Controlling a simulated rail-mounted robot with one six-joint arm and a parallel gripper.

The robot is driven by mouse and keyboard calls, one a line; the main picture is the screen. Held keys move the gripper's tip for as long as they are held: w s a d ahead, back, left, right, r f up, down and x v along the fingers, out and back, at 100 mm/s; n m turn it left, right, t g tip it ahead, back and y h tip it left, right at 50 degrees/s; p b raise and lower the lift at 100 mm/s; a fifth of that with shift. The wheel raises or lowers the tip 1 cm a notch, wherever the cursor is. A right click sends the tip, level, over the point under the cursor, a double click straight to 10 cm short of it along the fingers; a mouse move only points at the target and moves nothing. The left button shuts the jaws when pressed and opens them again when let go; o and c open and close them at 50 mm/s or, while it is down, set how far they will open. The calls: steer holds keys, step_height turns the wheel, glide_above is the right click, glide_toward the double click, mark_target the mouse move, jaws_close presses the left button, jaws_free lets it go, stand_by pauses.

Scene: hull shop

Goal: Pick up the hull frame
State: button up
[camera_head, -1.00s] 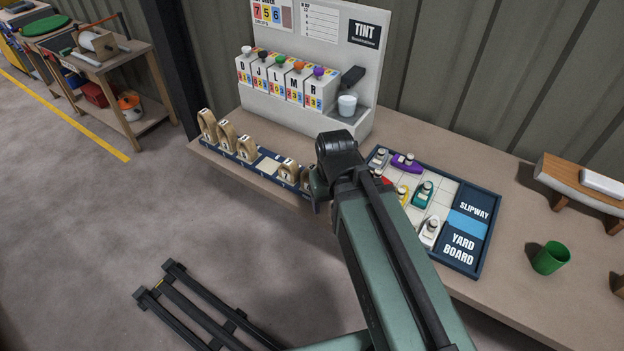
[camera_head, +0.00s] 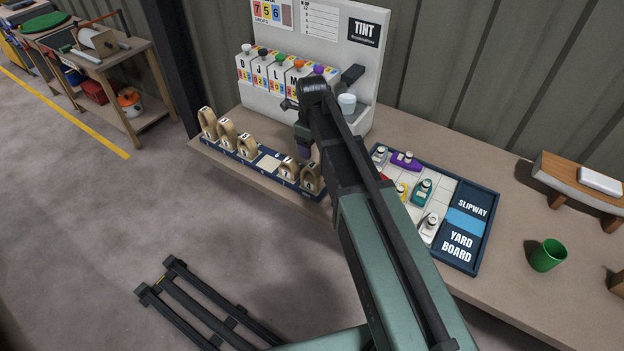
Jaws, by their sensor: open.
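Several tan wooden hull frames with white labels stand upright in a dark blue rack (camera_head: 232,160) along the table's front edge. Three stand at the left: one (camera_head: 208,123), another (camera_head: 227,133) and a third (camera_head: 247,147). A bare pale slot (camera_head: 268,163) follows. Two more stand to its right: one (camera_head: 287,170) and the rightmost (camera_head: 311,178). My gripper (camera_head: 304,153) is above and behind the right end of the rack, apart from the frames. It is open and looks empty. Its fingertips are small and partly hidden by my arm.
The white tint station (camera_head: 365,75) with lettered dispensers and a cup (camera_head: 346,103) stands behind. The yard board (camera_head: 480,238), holding several small boats, lies right of my arm. A green cup (camera_head: 548,255) and a wooden hull model (camera_head: 575,180) are further right.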

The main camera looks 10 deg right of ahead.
mark_target(312, 165)
step_height(312, 165, down, 11)
steer(key=b, duration=1.1)
steer(key=shift+f, duration=0.15)
steer(key=shift+r, duration=0.25)
steer(key=shift+c, duration=0.3)
steer(key=c, duration=1)
